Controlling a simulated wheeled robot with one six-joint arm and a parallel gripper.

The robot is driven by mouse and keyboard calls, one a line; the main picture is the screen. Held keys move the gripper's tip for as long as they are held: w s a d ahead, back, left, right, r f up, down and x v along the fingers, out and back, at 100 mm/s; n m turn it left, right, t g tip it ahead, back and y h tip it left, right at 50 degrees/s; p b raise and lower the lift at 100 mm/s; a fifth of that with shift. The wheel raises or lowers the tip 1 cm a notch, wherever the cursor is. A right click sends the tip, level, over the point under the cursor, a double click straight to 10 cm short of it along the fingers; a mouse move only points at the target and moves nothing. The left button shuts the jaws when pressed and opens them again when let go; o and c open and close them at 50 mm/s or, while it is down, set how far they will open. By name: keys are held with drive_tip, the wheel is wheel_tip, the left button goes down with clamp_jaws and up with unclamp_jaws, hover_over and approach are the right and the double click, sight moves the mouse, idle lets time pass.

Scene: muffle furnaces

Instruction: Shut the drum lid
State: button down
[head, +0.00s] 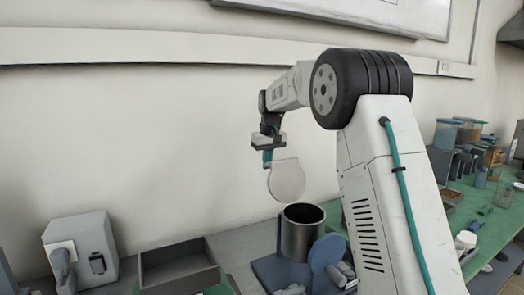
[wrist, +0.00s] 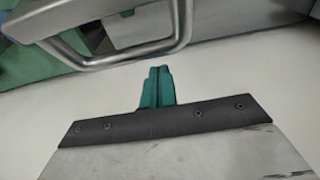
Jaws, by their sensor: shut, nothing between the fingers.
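The drum (head: 303,236) is a dark grey open-topped cylinder on a blue base in the head view. Its pale round lid (head: 287,181) stands raised above the drum's left rim, nearly upright, so the mouth is uncovered. The hinge is not clear to see. My gripper (head: 267,160) has teal fingers. It is beside the lid's upper left edge, and I cannot tell whether it touches. In the wrist view the fingers (wrist: 157,88) are together and empty in front of a pale surface that I cannot identify.
A blue disc (head: 326,253) stands at the drum's front right. A dark open tray (head: 179,266) and a grey box-shaped device (head: 80,250) are to the left. A green bench (head: 485,228) with several containers is at the right. A metal bar handle (wrist: 140,52) crosses the wrist view's top.

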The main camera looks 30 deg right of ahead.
drive_tip(key=s+r, duration=0.2)
drive_tip(key=s, duration=0.1)
drive_tip(key=shift+r, duration=0.15)
